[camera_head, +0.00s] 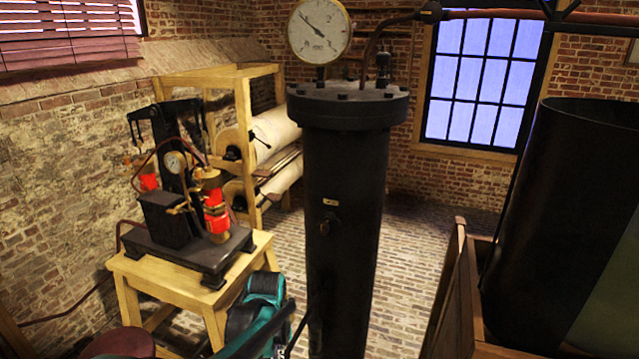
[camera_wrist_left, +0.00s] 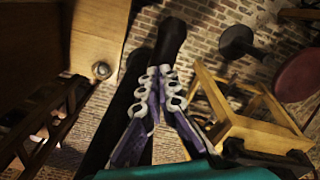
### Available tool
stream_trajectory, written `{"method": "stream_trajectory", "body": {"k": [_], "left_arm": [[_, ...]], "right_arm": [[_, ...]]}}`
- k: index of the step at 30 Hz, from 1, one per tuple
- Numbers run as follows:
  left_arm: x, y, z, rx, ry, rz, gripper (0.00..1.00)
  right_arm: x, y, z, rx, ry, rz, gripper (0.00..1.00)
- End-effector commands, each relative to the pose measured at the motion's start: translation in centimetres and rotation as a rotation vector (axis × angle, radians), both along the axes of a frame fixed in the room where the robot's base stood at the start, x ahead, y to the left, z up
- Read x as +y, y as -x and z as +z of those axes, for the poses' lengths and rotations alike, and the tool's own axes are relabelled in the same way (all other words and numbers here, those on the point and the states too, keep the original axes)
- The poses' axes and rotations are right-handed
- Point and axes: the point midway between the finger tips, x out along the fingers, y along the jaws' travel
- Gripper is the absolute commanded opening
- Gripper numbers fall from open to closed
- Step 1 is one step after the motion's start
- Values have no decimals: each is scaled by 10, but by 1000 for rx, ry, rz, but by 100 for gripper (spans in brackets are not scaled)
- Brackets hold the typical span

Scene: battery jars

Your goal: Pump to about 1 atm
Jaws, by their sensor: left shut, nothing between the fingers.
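A tall black iron cylinder (camera_head: 345,200) with a bolted flange stands upright in the middle of the head view. A round white dial gauge (camera_head: 320,32) is mounted on its top; its dark needle points to the upper left, and the scale is too small to read. A small fitting (camera_head: 328,222) sits on the cylinder's front. A pump-like machine (camera_head: 180,200) with red cylinders and a small gauge stands on a wooden table. In the left wrist view my left gripper (camera_wrist_left: 160,76) is shut and empty, near a long dark shape. My right gripper is not seen.
The wooden table (camera_head: 138,272) stands left; its frame also shows in the wrist view (camera_wrist_left: 262,128). A dark red round seat (camera_head: 120,343) is at bottom left. A wooden crate (camera_head: 462,290) with a large black vessel (camera_head: 555,200) bounds the right. Brick floor (camera_head: 415,235) lies open behind.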

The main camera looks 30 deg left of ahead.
Motion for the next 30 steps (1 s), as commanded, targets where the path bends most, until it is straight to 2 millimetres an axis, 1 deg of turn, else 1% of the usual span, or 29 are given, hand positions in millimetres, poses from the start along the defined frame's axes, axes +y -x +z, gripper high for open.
{"method": "stream_trajectory", "body": {"k": [1,6,7,11,14,18,24,27,30], "left_arm": [[0,0,-15,-1,0,0,0],[0,-1,-42,-1,0,0,0],[0,-1,-42,-1,0,0,0],[0,-1,-29,-2,0,0,0],[0,-1,-12,-2,0,0,0],[0,0,22,-1,0,0,0],[0,0,67,-1,0,0,0],[0,0,76,-1,0,0,0],[0,0,74,-1,-1,0,0]], "right_arm": [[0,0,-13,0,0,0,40],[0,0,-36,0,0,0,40],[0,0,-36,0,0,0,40],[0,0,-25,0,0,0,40],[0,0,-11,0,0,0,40],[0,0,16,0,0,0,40],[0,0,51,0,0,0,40],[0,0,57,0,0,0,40],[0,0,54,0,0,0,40]]}}
